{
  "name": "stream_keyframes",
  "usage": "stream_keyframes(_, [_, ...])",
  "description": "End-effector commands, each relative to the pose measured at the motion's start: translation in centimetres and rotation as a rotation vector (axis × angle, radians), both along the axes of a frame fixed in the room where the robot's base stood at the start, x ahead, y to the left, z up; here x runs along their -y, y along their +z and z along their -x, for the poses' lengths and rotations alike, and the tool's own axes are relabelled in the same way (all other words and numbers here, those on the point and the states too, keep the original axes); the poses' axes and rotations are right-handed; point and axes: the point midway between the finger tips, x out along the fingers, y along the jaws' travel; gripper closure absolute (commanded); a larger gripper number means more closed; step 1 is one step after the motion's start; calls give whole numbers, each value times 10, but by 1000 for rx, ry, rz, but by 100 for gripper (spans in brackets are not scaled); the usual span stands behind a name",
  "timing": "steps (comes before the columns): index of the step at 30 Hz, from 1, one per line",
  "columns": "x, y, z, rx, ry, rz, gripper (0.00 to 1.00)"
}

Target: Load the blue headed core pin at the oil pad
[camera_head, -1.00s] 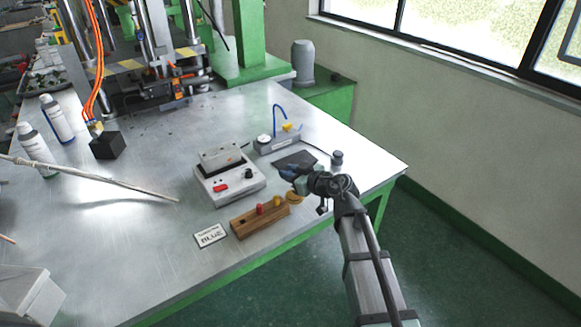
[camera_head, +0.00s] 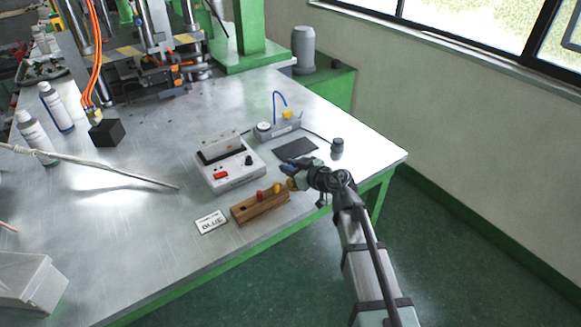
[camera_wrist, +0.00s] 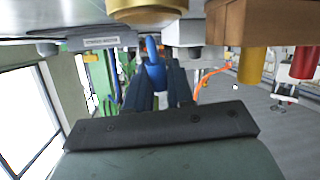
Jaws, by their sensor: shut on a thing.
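My gripper (camera_head: 289,169) is above the right part of the bench, just right of the wooden rack (camera_head: 262,207). It is shut on the blue headed core pin (camera_head: 285,168). In the wrist view the blue head (camera_wrist: 154,72) shows between the dark fingers (camera_wrist: 157,88); the pin's shaft cannot be made out. A flat dark pad (camera_head: 296,149), likely the oil pad, lies on the bench just beyond my gripper. The rack holds a red pin (camera_head: 261,196) and a yellow pin (camera_head: 276,188). A white card (camera_head: 211,222) with lettering lies left of the rack.
A white machine (camera_head: 230,174) with a red switch stands behind the rack. A gauge unit (camera_head: 278,131) with a blue tube is behind the pad. A dark knob-like piece (camera_head: 337,147) stands right of the pad. A brass ring (camera_head: 292,184) is close below my gripper.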

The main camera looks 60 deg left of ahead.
Motion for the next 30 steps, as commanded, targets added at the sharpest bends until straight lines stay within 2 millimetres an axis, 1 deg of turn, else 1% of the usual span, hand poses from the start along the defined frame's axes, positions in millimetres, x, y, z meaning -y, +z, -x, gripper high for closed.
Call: stream_keyframes(30, [0, -7, 0, 0, 0, 0, 100])
